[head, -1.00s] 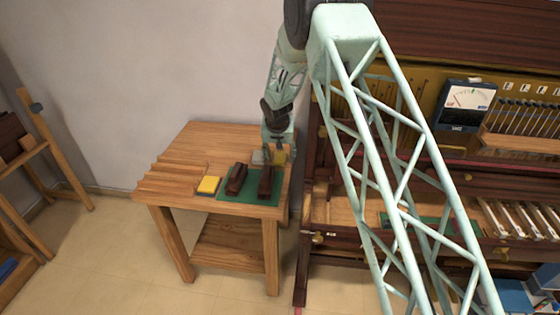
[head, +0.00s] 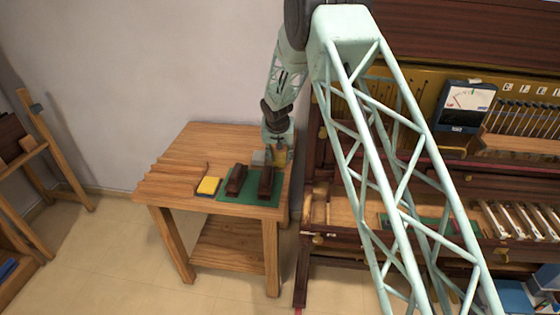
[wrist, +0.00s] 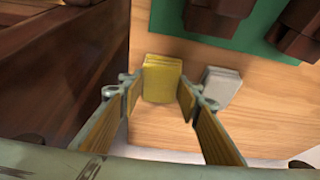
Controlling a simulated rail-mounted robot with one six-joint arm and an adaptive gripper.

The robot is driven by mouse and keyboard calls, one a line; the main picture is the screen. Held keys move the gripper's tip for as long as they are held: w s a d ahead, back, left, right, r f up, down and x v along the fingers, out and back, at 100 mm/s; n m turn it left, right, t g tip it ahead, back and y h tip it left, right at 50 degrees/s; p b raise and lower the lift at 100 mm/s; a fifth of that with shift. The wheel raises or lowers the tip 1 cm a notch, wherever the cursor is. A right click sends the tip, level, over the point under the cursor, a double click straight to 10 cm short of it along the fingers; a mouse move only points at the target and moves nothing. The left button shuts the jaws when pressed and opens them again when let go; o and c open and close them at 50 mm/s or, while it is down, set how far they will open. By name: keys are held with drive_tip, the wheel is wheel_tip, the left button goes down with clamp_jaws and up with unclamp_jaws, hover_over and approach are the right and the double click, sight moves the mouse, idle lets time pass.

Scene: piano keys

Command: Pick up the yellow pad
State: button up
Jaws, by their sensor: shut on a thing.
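The yellow pad (wrist: 162,78) is a small flat block between the two fingers of my gripper (wrist: 160,96) in the wrist view. The fingers touch its left and right sides, and my gripper is shut on it. In the head view the yellow pad (head: 280,157) shows small at the end of my gripper (head: 279,152), over the right back part of the wooden table (head: 180,160). The fingers partly hide it there. I cannot tell whether it touches the tabletop.
A grey-white pad (wrist: 219,86) lies close right of my gripper. The dark wooden piano case (wrist: 60,70) rises close beside my gripper.

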sight(280, 158)
drive_tip(key=shift+r, duration=0.15)
wheel_tip(280, 158, up, 10)
drive_tip(key=p, duration=0.2)
idle(0.5)
idle(0.4)
drive_tip(key=shift+o, duration=0.9)
drive_tip(key=shift+c, duration=1.1)
drive_tip(key=shift+d, duration=0.1)
